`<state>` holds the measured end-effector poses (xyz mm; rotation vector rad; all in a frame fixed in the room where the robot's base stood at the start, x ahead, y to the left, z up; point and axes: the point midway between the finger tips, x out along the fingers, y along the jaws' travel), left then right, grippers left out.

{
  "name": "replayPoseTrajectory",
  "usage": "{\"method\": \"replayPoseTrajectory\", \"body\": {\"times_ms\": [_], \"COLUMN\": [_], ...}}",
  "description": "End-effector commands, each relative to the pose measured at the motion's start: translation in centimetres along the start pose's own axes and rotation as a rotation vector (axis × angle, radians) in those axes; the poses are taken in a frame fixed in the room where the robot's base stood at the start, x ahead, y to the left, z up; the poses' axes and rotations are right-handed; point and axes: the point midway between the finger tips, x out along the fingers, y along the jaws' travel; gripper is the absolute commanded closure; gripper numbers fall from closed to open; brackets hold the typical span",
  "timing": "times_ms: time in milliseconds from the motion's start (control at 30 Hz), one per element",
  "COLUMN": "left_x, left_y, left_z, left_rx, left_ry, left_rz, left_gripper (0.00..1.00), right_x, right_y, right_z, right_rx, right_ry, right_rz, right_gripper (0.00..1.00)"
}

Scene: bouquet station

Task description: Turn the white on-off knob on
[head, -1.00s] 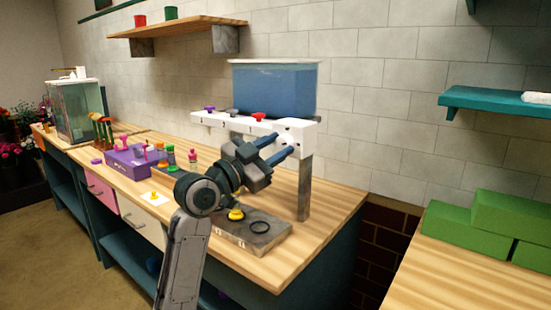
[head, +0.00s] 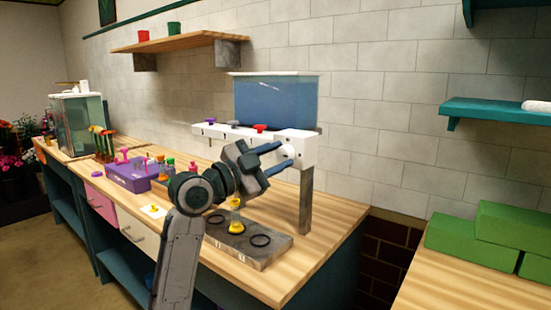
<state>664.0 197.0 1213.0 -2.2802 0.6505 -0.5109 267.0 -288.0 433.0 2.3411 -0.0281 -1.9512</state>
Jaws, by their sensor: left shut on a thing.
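The white on-off knob (head: 289,151) is on the front face of the white panel (head: 308,144), near its right end. My left gripper (head: 286,153) reaches it from the left, its two blue fingers one on the upper side and one on the lower side of the knob. The gripper is shut on the knob, and the fingers hide part of it. I cannot read which way the knob is turned. My right gripper is not in view.
A blue tank (head: 274,103) stands behind the panel. Purple, grey and red knobs (head: 260,128) sit along the panel's top. A grey plate (head: 262,254) with dark rings and yellow pieces lies below my arm. A purple box (head: 128,175) stands left. Green blocks (head: 505,228) lie right.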

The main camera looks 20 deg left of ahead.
Motion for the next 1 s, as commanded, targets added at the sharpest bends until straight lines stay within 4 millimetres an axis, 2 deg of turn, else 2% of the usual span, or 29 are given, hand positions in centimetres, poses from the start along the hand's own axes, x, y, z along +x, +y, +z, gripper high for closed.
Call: {"method": "replayPoseTrajectory", "body": {"times_ms": [100, 133, 233, 633, 700, 800, 1000], "left_x": [0.0, 0.0, 0.0, -0.6, -1.3, -2.9, -6.1], "left_y": [0.0, 0.0, 0.0, 0.0, 0.1, 0.1, 0.1], "left_z": [0.0, 0.0, 0.0, 0.1, 0.2, 0.3, 0.3], "left_rx": [0.000, 0.000, 0.000, 0.002, 0.002, 0.005, 0.005], "left_ry": [-0.001, -0.001, -0.001, -0.002, -0.002, -0.004, -0.005], "left_rz": [0.001, 0.001, 0.001, 0.000, 0.000, 0.000, 0.000], "left_gripper": [0.90, 0.65, 0.45, 0.45, 0.45, 0.45, 0.45], "right_x": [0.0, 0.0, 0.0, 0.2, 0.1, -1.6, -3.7], "right_y": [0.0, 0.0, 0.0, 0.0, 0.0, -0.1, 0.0], "right_z": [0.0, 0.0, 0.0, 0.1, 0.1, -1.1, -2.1], "right_rx": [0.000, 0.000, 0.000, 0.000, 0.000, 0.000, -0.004], "right_ry": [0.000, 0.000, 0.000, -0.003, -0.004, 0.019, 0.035], "right_rz": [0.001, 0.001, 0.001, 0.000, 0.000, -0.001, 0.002], "right_gripper": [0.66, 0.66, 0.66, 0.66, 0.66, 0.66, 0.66]}}
